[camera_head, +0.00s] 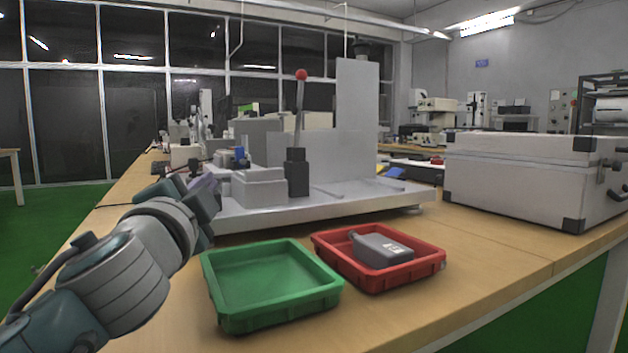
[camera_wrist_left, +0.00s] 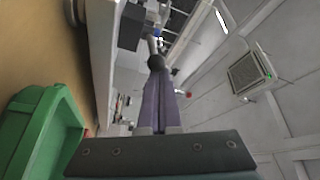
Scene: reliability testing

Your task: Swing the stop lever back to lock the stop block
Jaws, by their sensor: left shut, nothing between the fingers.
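In the head view, a grey testing machine (camera_head: 355,130) stands on a pale base plate (camera_head: 330,208). A lever with a red knob (camera_head: 301,75) rises almost upright from a dark block (camera_head: 297,178) on it. A small blue part (camera_head: 240,153) shows near the machine's left end. I cannot tell which part is the stop lever or the stop block. My left gripper (camera_head: 209,190) is at the left end of the plate, left of the dark block. In the left wrist view its purple fingers (camera_wrist_left: 160,103) are shut and empty. A dark ball on a rod (camera_wrist_left: 156,62) appears just beyond the fingertips; contact is unclear.
An empty green tray (camera_head: 270,280) and a red tray (camera_head: 437,262) holding a grey part (camera_head: 382,246) sit in front of the plate. A large silver case (camera_head: 510,175) stands at the right. Wooden tabletop is clear at front right.

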